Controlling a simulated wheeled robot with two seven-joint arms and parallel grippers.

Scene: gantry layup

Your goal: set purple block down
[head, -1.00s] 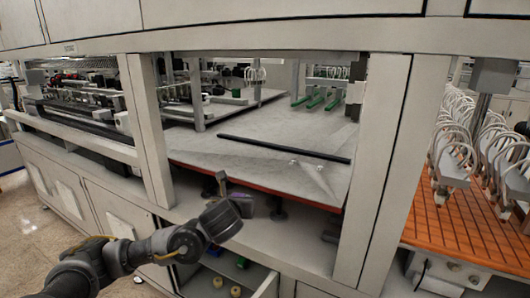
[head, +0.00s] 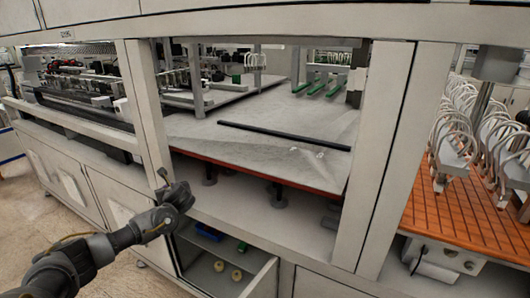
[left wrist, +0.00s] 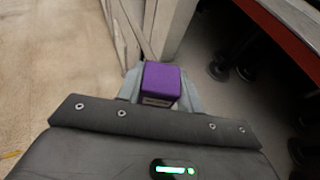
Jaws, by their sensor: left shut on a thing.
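The purple block (left wrist: 161,83) is between the fingers of my left gripper in the left wrist view, with a pale label on its near side. My left gripper (left wrist: 160,92) is shut on it. In the head view my left gripper (head: 166,180) is in front of the cabinet post, at the left of the open drawer; the block cannot be made out there. My right gripper is in neither view.
An open drawer (head: 222,262) below holds a blue item (head: 209,231), a green item (head: 242,247) and two yellowish round pieces (head: 228,271). A grey worktop (head: 270,135) with a black bar (head: 285,136) lies behind the posts.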

